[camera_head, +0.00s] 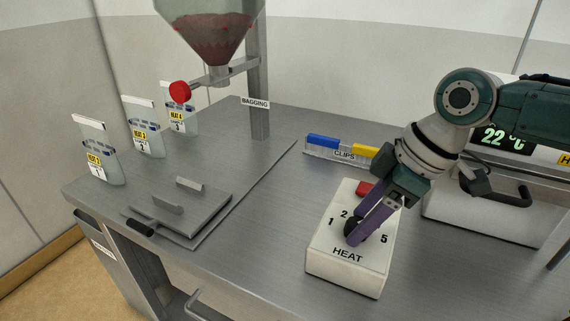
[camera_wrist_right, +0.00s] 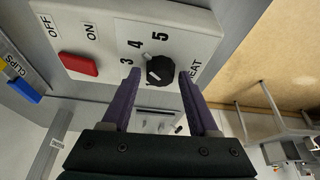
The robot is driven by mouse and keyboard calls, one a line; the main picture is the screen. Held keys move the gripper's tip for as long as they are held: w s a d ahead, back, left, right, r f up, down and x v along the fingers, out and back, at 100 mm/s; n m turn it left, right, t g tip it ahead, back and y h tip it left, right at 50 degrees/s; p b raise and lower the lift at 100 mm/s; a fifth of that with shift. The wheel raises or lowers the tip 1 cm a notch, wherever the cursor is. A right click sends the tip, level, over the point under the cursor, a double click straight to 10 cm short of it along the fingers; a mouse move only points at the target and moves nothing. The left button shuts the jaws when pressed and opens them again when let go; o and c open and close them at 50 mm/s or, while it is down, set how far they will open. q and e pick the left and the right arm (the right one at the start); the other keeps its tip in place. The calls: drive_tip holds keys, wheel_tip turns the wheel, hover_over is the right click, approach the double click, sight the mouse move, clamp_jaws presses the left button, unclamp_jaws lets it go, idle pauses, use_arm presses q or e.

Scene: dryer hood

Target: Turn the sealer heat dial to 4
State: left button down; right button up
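The sealer box (camera_head: 335,262) is white, with HEAT on its front edge and the numbers 1, 2 and 5 showing around a black dial (camera_head: 350,228). In the right wrist view the dial (camera_wrist_right: 160,70) shows up close, with 3, 4 and 5 around it. A pale mark shows on the dial, but I cannot tell surely which number it points to. My right gripper (camera_head: 359,232) is at the dial, its purple fingers pointing down. In the right wrist view the fingers (camera_wrist_right: 158,76) stand on either side of the dial, with small gaps. My left gripper is out of view.
A red switch (camera_wrist_right: 78,64) sits on the same box by ON and OFF labels. A clips rack (camera_head: 342,153) stands behind. A unit reading 22 °C (camera_head: 495,137) is at right. A flat press (camera_head: 180,215), labelled bags (camera_head: 98,160) and a hopper (camera_head: 212,30) are at left.

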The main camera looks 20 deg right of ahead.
drive_tip(key=shift+o, duration=0.7)
drive_tip(key=v, duration=1)
drive_tip(key=shift+p, duration=0.4)
drive_tip(key=shift+f, duration=0.1)
